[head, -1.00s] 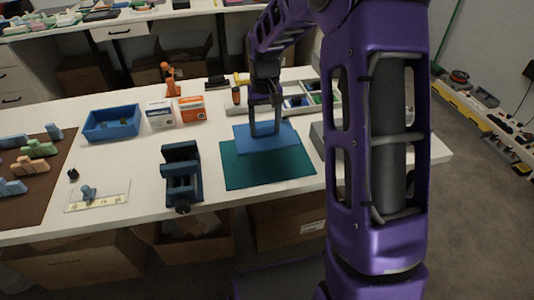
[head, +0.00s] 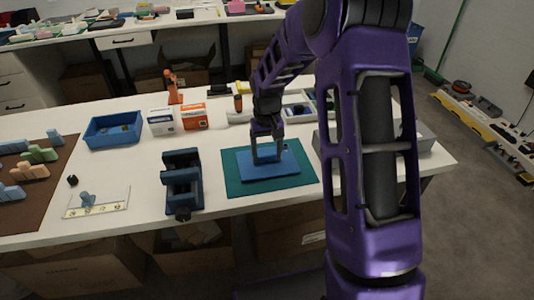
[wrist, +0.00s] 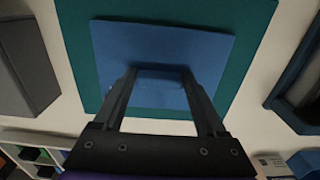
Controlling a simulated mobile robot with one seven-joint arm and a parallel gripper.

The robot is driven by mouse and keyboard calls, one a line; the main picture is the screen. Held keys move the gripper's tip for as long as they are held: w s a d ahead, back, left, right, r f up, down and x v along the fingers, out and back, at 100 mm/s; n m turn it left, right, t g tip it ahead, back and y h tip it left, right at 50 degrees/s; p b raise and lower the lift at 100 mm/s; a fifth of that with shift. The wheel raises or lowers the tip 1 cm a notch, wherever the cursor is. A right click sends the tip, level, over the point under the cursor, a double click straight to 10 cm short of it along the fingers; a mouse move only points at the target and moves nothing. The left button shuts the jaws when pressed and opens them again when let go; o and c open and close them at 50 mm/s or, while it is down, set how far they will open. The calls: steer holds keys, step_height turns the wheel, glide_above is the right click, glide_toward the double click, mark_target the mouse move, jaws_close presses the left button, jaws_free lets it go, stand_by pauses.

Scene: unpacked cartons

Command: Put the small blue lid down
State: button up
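The small blue lid (head: 270,169) is a flat blue square. It is over the middle of the teal mat (head: 230,172), with teal showing around it. My gripper (head: 267,159) points down at the lid. In the wrist view, the gripper (wrist: 159,75) has its two fingers on either side of the lid's raised blue grip and appears closed on it. The lid (wrist: 110,60) lies flat and roughly parallel to the mat (wrist: 255,20). I cannot tell whether its underside touches the mat or hangs slightly above it.
A dark blue vise-like block (head: 182,183) stands left of the mat. A blue bin (head: 113,131), a white box (head: 161,122) and an orange box (head: 195,117) stand behind it. A sectioned white tray (head: 298,110) is behind the mat. A grey box (wrist: 25,65) shows beside the mat.

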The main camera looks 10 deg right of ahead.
mark_target(267, 155)
steer(key=o, duration=0.3)
steer(key=shift+r, duration=0.1)
step_height(267, 155, up, 12)
steer(key=p, duration=0.2)
stand_by(0.4)
